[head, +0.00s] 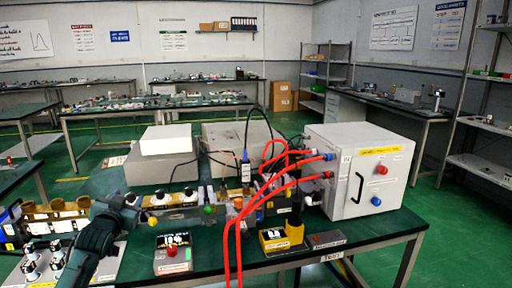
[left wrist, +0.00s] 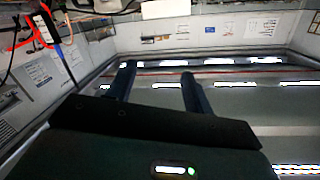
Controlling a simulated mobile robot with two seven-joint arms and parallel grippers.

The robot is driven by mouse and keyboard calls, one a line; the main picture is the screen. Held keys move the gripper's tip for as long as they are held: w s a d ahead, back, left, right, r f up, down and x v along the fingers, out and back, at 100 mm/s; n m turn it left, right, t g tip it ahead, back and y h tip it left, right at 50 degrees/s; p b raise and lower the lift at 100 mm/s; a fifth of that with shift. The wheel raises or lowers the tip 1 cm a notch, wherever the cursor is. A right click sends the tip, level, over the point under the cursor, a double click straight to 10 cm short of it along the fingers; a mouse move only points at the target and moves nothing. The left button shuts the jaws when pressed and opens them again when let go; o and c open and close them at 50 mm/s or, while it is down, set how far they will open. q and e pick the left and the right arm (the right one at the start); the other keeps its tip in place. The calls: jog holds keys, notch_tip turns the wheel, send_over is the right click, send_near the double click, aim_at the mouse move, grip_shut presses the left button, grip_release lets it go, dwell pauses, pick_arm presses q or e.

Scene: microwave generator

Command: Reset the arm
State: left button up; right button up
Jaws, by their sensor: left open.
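My left arm comes in from the lower left of the head view, dark and bent over the near left part of the table. That view looks towards walls and ceiling lights. My right gripper is not in view.
A white box unit (head: 362,168) with red hoses (head: 238,240) stands right on the green table (head: 205,262). Grey boxes (head: 160,160) stand behind. Green floor (head: 455,230) is free at right.

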pick_arm(q)
jog(key=s+d+f+m+g+h, duration=0.1)
jog(key=s+d+f, duration=0.35)
jog(key=f, duration=0.25)
jog(key=s+d+f+g+h, duration=0.1)
jog(key=s+d+f, duration=0.2)
jog(key=s+f, duration=0.3)
jog(key=s+d+f+g+h, duration=0.1)
jog(key=s+d+f, duration=0.3)
jog(key=s, duration=0.5)
jog(key=s+d+f+g+h, duration=0.1)
jog(key=s+d+f, duration=0.3)
jog(key=s, duration=0.6)
jog(key=s+d+f+g+h, duration=0.1)
jog(key=s+d+f, duration=0.4)
jog(key=s, duration=0.5)
jog(key=shift+d+g, duration=0.45)
jog(key=shift+g, duration=0.25)
